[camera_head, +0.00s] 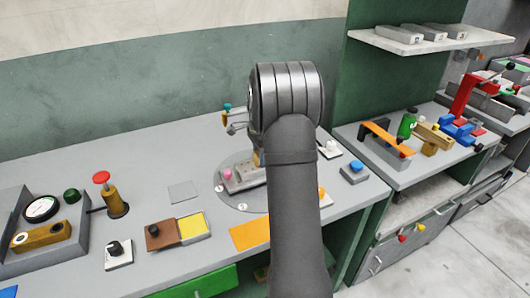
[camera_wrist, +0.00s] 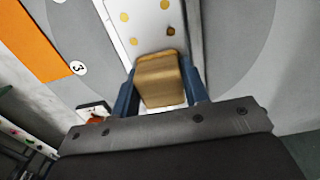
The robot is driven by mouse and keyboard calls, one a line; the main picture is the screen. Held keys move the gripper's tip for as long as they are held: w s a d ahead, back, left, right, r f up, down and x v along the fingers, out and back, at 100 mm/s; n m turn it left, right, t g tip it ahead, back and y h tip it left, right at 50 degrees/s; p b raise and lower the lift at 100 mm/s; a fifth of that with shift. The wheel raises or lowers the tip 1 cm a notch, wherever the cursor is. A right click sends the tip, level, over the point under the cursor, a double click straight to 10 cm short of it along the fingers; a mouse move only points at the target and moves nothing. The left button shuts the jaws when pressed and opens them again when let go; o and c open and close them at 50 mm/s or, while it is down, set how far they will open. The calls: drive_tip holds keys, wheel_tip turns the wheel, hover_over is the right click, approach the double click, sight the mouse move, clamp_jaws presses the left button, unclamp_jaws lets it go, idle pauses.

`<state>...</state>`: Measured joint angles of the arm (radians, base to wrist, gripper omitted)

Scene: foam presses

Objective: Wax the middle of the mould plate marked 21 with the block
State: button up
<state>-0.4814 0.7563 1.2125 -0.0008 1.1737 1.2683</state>
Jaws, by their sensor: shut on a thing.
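In the wrist view my gripper (camera_wrist: 160,88) has blue fingers and is shut on a tan block (camera_wrist: 158,82) with a darker brown far edge. The block is over a pale plate (camera_wrist: 145,35) with several yellow spots and one brown spot. I cannot tell whether block and plate touch. No 21 is readable on the plate. The plate lies on a round grey disc (camera_wrist: 90,35), which carries a label reading 3. In the head view the disc (camera_head: 234,198) shows left of my arm, which hides much of it and my gripper's fingers.
An orange sheet (camera_head: 250,233) lies at the disc's near side. A brown and yellow tray (camera_head: 178,231), a red-topped brass post (camera_head: 110,195) and a clear square (camera_head: 183,191) stand to the left. A blue-topped box (camera_head: 354,172) is to the right. Bare bench lies around the clear square.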

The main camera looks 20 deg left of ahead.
sight(246, 167)
drive_tip(key=shift+s+a, duration=1.85)
drive_tip(key=shift+w+d, duration=2.65)
drive_tip(key=shift+d, duration=0.1)
drive_tip(key=shift+s+a, duration=2.7)
drive_tip(key=shift+a, duration=0.05)
drive_tip(key=shift+w+d, duration=2.75)
drive_tip(key=shift+s+a+r, duration=0.1)
drive_tip(key=shift+r, duration=4)
